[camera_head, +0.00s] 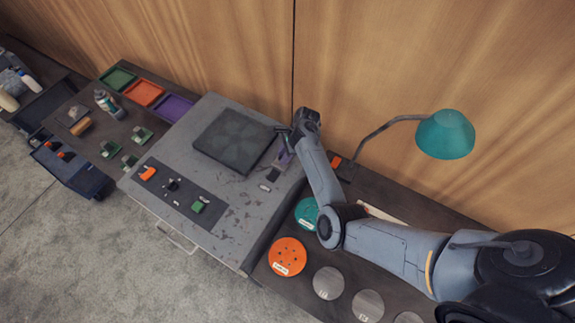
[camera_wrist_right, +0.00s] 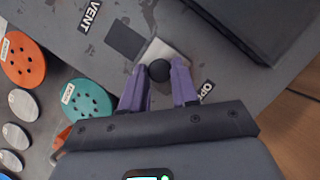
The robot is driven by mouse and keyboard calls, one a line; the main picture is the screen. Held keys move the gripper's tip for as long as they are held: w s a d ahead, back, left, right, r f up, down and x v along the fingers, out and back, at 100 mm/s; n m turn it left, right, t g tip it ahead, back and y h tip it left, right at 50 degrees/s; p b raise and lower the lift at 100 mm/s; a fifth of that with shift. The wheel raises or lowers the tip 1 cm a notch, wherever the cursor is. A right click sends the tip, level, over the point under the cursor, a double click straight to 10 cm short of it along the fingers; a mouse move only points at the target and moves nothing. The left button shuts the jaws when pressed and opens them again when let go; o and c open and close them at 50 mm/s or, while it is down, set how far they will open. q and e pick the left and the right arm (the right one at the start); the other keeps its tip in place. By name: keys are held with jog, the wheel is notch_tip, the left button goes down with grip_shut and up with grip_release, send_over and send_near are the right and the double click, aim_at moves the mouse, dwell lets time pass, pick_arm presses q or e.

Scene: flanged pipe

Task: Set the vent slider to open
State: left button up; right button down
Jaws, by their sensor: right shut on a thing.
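The vent slider's round black knob (camera_wrist_right: 159,71) sits in front of a pale square plate (camera_wrist_right: 163,50) in the right wrist view. A dark square (camera_wrist_right: 125,39) lies beside the plate, toward the VENT label (camera_wrist_right: 90,15). In the head view my right gripper (camera_head: 284,146) is at the right edge of the grey machine top (camera_head: 225,215). My left gripper is not in view.
A raised dark plate (camera_head: 236,140) lies close to the gripper on the machine top. A panel with small controls (camera_head: 180,193) is toward the front. A teal lamp (camera_head: 445,134) stands at right. Orange (camera_head: 287,256) and teal (camera_head: 306,212) discs lie below my right arm.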

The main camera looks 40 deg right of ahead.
jog(key=shift+w+d+f, duration=0.1)
jog(key=shift+w+d, duration=0.05)
jog(key=shift+d, duration=0.35)
jog(key=shift+w+d, duration=0.15)
jog(key=shift+d, duration=0.3)
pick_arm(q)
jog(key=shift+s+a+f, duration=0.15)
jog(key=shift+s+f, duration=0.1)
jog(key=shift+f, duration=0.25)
pick_arm(e)
jog(key=shift+d, duration=0.15)
jog(key=c, duration=1.2)
grip_release()
jog(key=o, duration=0.4)
jog(key=shift+d, duration=0.15)
jog(key=shift+c, duration=0.2)
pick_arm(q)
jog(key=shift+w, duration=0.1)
pick_arm(e)
jog(key=v, duration=1)
jog(key=shift+r, duration=0.45)
jog(key=shift+s, duration=0.1)
